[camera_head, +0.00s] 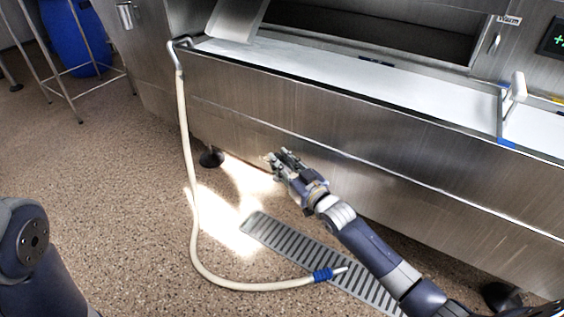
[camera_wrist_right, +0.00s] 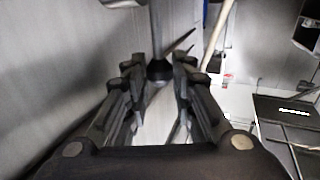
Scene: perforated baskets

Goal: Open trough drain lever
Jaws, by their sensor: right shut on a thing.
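The steel trough (camera_head: 300,135) runs across the head view from upper left to lower right, with a white inner surface. My right gripper (camera_head: 279,158) is low in front of its front wall, near the lower edge. Its fingers are closed in on the drain lever, which they mostly hide; I cannot tell the lever's angle. In the right wrist view my gripper's two dark fingers (camera_wrist_right: 157,92) flank the middle, and a steel leg with a black foot (camera_wrist_right: 158,68) shows beyond them. My left gripper is out of view.
A cream hose (camera_head: 188,150) hangs from the trough's left end and curves over the speckled floor. Its blue-banded end (camera_head: 323,274) lies across a slotted floor drain (camera_head: 300,257). A blue barrel (camera_head: 75,38) stands at upper left.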

